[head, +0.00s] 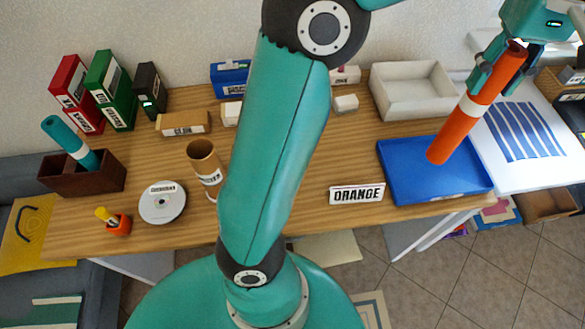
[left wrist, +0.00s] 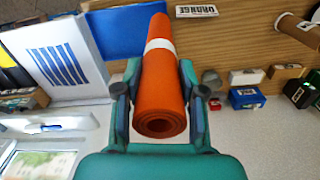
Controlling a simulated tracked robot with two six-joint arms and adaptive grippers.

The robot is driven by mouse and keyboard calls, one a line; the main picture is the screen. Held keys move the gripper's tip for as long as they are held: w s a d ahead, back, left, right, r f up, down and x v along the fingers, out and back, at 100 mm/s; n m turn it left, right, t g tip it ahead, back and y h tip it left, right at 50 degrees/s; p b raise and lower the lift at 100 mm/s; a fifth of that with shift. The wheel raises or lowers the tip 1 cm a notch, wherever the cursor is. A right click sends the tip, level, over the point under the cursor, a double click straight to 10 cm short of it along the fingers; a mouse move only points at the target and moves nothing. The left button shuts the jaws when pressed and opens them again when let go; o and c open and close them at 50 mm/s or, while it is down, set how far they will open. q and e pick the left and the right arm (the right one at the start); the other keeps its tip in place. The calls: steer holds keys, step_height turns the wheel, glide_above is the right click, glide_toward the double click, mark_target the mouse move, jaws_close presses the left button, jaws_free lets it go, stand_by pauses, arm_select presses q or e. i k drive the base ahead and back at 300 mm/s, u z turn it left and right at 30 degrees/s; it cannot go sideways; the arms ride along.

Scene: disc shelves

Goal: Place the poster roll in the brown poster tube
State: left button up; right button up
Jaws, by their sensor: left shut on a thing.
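My left gripper (head: 498,78) is at the upper right of the head view, shut on an orange poster roll (head: 464,122) with a white band. The roll hangs tilted, its lower end in front of the blue tray (head: 465,181); I cannot tell whether it touches. In the left wrist view the roll (left wrist: 165,95) lies between both fingers (left wrist: 160,105), its open end toward the camera. The brown poster tube (head: 203,157) stands upright, open end up, left of my arm; its lower part is partly hidden. It also shows in the left wrist view (left wrist: 298,30). My right gripper is out of view.
A white disc (head: 162,204), an "ORANGE" sign (head: 357,194), a white bin (head: 415,92) and small boxes (head: 183,123) are on the table. A teal roll (head: 68,141) leans in a dark brown box (head: 105,179). My own arm covers the table's middle.

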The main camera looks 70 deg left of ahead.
mark_target(218, 189)
steer(key=u, duration=0.2)
steer(key=k, duration=0.8)
steer(key=u, duration=0.75)
